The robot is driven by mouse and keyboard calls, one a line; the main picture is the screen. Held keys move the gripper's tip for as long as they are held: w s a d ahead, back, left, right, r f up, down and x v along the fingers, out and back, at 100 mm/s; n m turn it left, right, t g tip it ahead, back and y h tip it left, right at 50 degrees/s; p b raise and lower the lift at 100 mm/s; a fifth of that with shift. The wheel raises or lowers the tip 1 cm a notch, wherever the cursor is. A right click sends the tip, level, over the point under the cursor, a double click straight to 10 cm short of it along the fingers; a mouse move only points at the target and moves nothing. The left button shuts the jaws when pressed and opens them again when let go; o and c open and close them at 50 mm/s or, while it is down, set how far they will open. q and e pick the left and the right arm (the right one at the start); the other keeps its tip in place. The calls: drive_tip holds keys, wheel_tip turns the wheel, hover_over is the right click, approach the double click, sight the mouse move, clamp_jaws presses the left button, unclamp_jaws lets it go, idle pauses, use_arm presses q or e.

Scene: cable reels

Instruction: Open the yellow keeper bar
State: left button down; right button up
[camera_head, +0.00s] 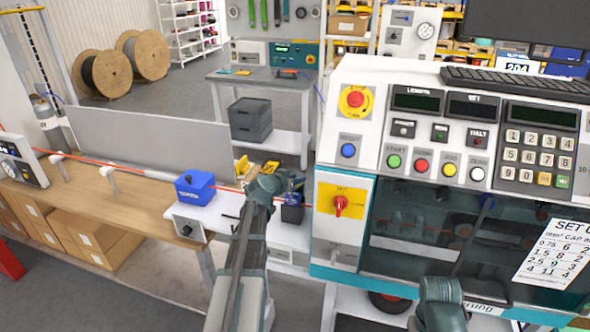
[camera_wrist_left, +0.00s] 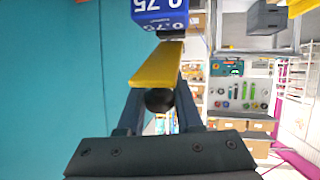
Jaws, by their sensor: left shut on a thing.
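The yellow keeper bar (camera_wrist_left: 158,68) shows in the left wrist view, running from a blue block marked 0.75 (camera_wrist_left: 160,14) toward my fingers. A round black knob (camera_wrist_left: 158,100) sits at its near end. My left gripper (camera_wrist_left: 160,100) is shut on the keeper bar at this knob, one finger on each side. In the head view my left gripper (camera_head: 292,184) is small and partly hidden by my own wrist, beside the teal machine, so the bar cannot be made out clearly there. Only a link of my right arm shows at the bottom; its gripper is out of view.
The control cabinet (camera_head: 343,225) with a red rotary switch stands close right of my left arm. A wooden bench (camera_head: 110,205) with a red cable and a blue box (camera_head: 195,188) lies to the left.

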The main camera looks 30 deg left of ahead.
use_arm(q)
drive_tip(key=w+r+g+p, duration=0.1)
drive_tip(key=g+p, duration=0.1)
drive_tip(key=p, duration=0.1)
drive_tip(key=w+g+p, duration=0.2)
drive_tip(key=p, duration=0.2)
drive_tip(key=w+a+r+g+h+p, duration=0.1)
drive_tip(key=w+g+p, duration=0.1)
drive_tip(key=g+p, duration=0.1)
drive_tip(key=shift+a+r+n+p, duration=0.1)
drive_tip(key=shift+r+n+p, duration=0.2)
drive_tip(key=shift+n+p, duration=0.15)
drive_tip(key=shift+w+a+g+p, duration=0.1)
drive_tip(key=shift+w+g+p, duration=0.2)
drive_tip(key=shift+g, duration=0.2)
drive_tip(key=shift+w+a+f+n+g+h+p, duration=0.1)
drive_tip(key=shift+w+f+g+h, duration=0.25)
drive_tip(key=shift+g, duration=0.6)
drive_tip(key=shift+w+a+f+n+g+h+p, duration=0.1)
drive_tip(key=shift+w+n+g+h, duration=0.1)
drive_tip(key=shift+w+g, duration=0.5)
drive_tip(key=shift+w+a+f+n+g+h+p, duration=0.1)
drive_tip(key=shift+w+f+g+h, duration=0.15)
drive_tip(key=shift+g, duration=0.9)
drive_tip(key=c, duration=0.6)
unclamp_jaws()
